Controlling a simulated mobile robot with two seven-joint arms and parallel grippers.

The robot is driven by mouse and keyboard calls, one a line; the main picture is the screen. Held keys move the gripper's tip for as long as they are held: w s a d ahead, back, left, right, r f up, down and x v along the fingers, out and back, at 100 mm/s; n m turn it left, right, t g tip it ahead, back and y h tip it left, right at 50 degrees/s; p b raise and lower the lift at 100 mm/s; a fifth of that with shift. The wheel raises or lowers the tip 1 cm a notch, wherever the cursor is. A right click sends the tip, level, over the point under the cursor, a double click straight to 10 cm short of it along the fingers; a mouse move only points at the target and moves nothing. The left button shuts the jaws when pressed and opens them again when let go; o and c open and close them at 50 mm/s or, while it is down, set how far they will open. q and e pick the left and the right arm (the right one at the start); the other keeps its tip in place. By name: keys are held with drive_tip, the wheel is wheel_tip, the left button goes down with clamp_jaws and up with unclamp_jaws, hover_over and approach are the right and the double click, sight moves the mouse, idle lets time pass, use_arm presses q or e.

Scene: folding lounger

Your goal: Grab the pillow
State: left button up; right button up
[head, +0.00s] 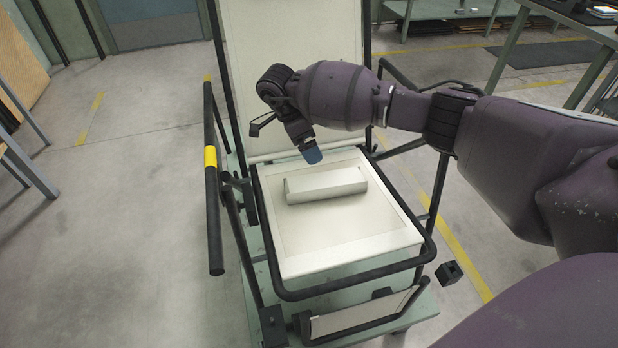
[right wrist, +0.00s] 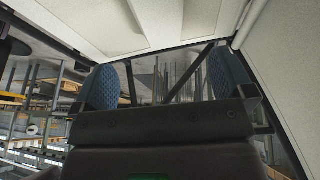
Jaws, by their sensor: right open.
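The pillow (head: 326,184) is a small pale cream bolster lying crosswise on the lounger's cream seat (head: 350,252). My right gripper (head: 312,156) hangs just above and behind the pillow in the head view, apart from it, with one blue fingertip showing. In the right wrist view my right gripper (right wrist: 164,78) has its two blue fingers spread wide with nothing between them. Pale surfaces fill the top and right of that view; I cannot tell which of them is the pillow. My left gripper is out of view.
The lounger's upright cream backrest (head: 292,60) stands behind my right gripper. Black tubes frame the seat, with a side rail (head: 213,190) bearing a yellow band. A footrest panel (head: 362,315) is at the front. A green table (head: 590,22) is at the upper right; floor at left is clear.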

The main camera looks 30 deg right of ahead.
sight(325, 179)
wheel_tip(325, 179, down, 3)
drive_tip(key=shift+f, duration=0.1)
drive_tip(key=b+x, duration=0.1)
drive_tip(key=x, duration=0.4)
drive_tip(key=b+x, duration=0.1)
drive_tip(key=x, duration=0.4)
drive_tip(key=shift+s+d+f+b, duration=0.15)
drive_tip(key=shift+s+d+b, duration=0.05)
drive_tip(key=shift+s+b, duration=0.1)
drive_tip(key=c, duration=0.7)
